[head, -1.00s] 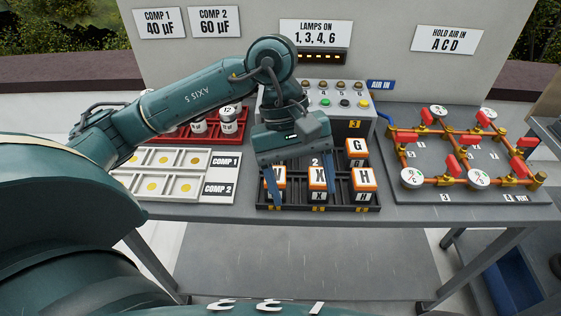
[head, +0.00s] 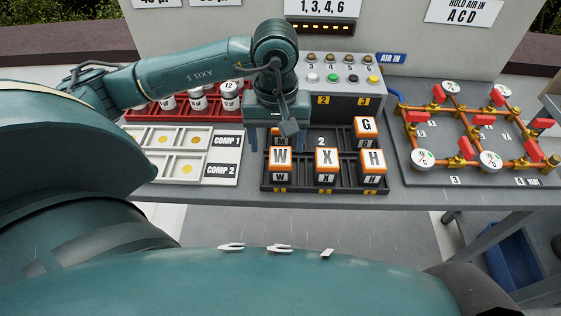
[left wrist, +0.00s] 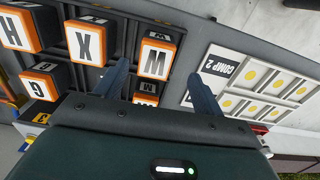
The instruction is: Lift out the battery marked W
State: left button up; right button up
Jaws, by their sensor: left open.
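The battery marked W (head: 280,161) is an orange-edged block with a white top, in the front left slot of the dark rack (head: 325,189). In the left wrist view the W battery (left wrist: 154,62) shows upside down, between the lines of the two blue fingers (left wrist: 158,72). The jaws hold nothing. Another orange-edged battery (left wrist: 146,99) sits behind W, mostly hidden by my gripper, its letter unclear. My right gripper is out of view.
Battery X (head: 327,161) stands right of W, then H (head: 374,161), with G (head: 366,128) behind. The middle back slot is empty. A white capacitor tray (head: 165,178) lies left, a control box (head: 345,105) behind, and a pipe board (head: 470,185) right.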

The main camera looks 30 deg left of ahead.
aim_at(281, 155)
pick_arm(q)
jog(key=f, duration=0.3)
jog(key=f+p, duration=0.1)
jog(key=shift+w+d+f, duration=0.15)
jog(key=shift+d+f, duration=0.15)
jog(key=shift+f, duration=0.1)
jog(key=shift+c, duration=0.6)
